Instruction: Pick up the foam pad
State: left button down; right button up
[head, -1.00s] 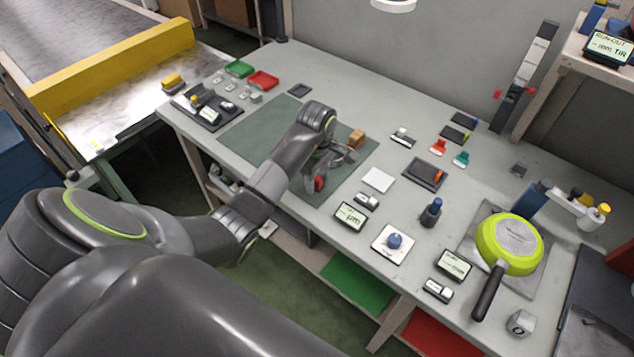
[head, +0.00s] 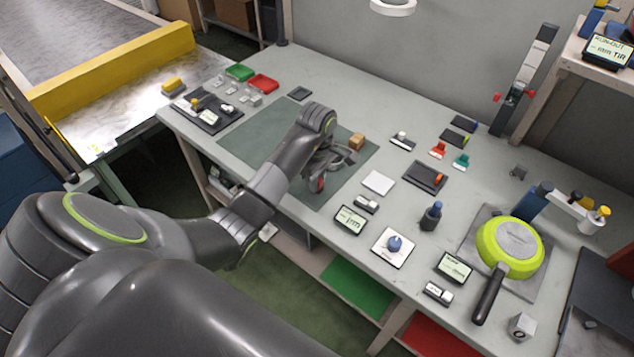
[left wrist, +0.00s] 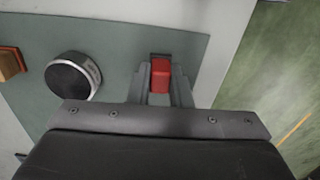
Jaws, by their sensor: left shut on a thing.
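My left gripper (head: 318,177) is low over the front part of the green mat (head: 262,135). In the left wrist view, its two fingers (left wrist: 160,88) are shut on a small red block (left wrist: 160,76) with a dark far end, which I take to be the foam pad. My right gripper is not in view.
A wooden block (head: 356,141) is at the mat's right edge. A white square (head: 378,183), small displays and a green pan (head: 510,246) lie to the right. The mat's left half is clear.

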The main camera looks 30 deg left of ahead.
pick_arm(q)
jog(key=shift+r, duration=0.8)
notch_tip(320, 180, up, 6)
jog(key=p, duration=0.4)
jog(key=shift+r+p, duration=0.8)
jog(key=shift+p, duration=0.3)
jog(key=c, duration=1.9)
grip_release()
grip_shut()
